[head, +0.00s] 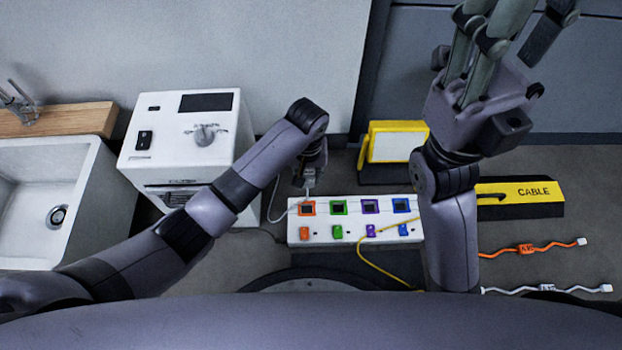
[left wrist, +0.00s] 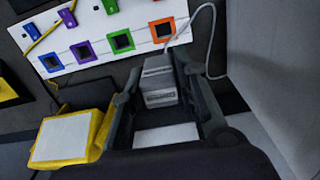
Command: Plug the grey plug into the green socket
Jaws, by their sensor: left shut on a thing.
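My left gripper (head: 309,182) is shut on the grey plug (left wrist: 159,82), seen between its fingers in the left wrist view. The plug's pale cord runs off to one side. The white power strip (head: 322,236) has a row of orange, green, purple and blue framed sockets. The green socket (head: 339,208) is second from the left and looks empty; it also shows in the left wrist view (left wrist: 121,40). The plug is near the strip's back edge, by the orange socket (head: 307,208), and out of the green socket. My right gripper (head: 492,45) is raised and looks open and empty.
A white machine (head: 190,140) stands left of the strip, beside a sink (head: 50,200). A yellow-framed panel (head: 390,145) stands behind the strip. A yellow cord (head: 372,262) crosses its front. Orange (head: 530,248) and white (head: 545,289) cables lie right, near a CABLE box (head: 520,190).

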